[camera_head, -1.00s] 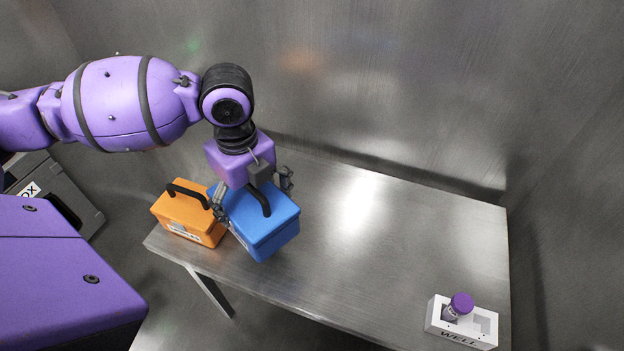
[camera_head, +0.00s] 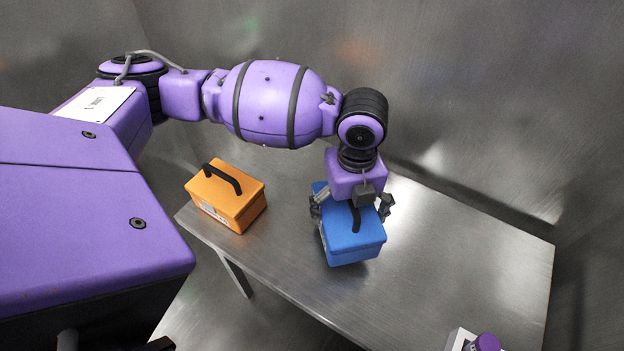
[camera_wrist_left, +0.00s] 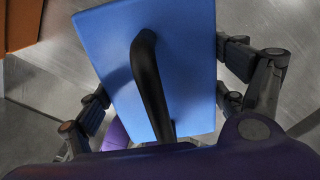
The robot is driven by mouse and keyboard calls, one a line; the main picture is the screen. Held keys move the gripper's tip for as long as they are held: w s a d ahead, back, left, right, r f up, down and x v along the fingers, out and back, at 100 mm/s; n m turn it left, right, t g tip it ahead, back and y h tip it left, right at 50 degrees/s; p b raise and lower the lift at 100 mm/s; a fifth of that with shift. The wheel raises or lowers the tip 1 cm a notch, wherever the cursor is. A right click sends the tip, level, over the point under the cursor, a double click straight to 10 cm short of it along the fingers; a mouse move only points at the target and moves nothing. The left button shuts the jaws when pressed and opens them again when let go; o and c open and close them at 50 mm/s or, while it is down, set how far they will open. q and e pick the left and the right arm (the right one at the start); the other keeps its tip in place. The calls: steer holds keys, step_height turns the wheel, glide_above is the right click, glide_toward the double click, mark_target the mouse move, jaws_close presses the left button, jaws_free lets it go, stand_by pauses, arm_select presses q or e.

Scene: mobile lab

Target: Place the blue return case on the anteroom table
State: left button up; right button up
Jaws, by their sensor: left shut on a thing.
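The blue case (camera_head: 354,242), with a black handle on its lid, is over the middle of the metal table (camera_head: 450,250). My left gripper (camera_head: 350,207) is above it and shut on it, with fingers on two opposite sides. In the left wrist view the blue lid (camera_wrist_left: 195,60) fills the middle, with the handle (camera_wrist_left: 148,85) running between the fingers. The case looks upright. I cannot tell whether its underside touches the table. My right gripper is not in view.
An orange case (camera_head: 238,206) with a black handle stands on the table's left end, apart from the blue case. The table is bare right of the blue case. Metal walls rise behind.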

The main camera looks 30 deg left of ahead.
arm_select(q)
steer(key=shift+w+d+f, duration=0.2)
steer(key=shift+d+f, duration=0.45)
steer(key=shift+d, duration=0.05)
steer(key=shift+d+f, duration=0.15)
steer(key=shift+f, duration=1.65)
steer(key=shift+f, duration=0.15)
steer(key=o, duration=1.5)
step_height(320, 180, up, 12)
steer(key=shift+r+p, duration=0.15)
steer(key=shift+p, duration=0.15)
